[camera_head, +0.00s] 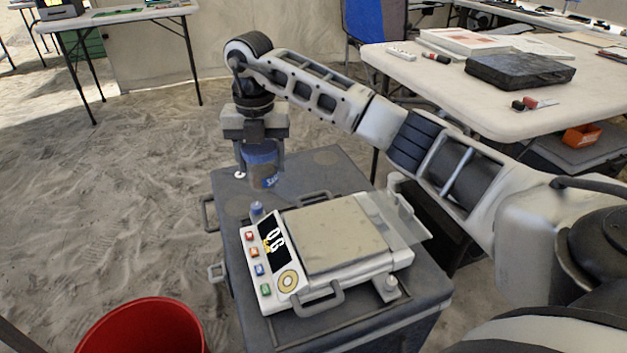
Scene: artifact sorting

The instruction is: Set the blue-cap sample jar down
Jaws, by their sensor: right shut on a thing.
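The blue-cap sample jar (262,172) is clear with a blue lid and a blue label. It is upright between the fingers of my right gripper (260,165), which points down and is shut on it. The jar is over the far left part of the dark case top (325,172), behind the scale. I cannot tell whether its base touches the case. The scale (335,238) has a bare flat pan, a display and coloured buttons. My left gripper is not in view.
A small blue-topped piece (257,210) is at the scale's back left corner. A red bucket (142,328) stands on the sand at the front left. A white table (500,110) with a black case (520,71) and papers is at the right. The case top right of the jar is clear.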

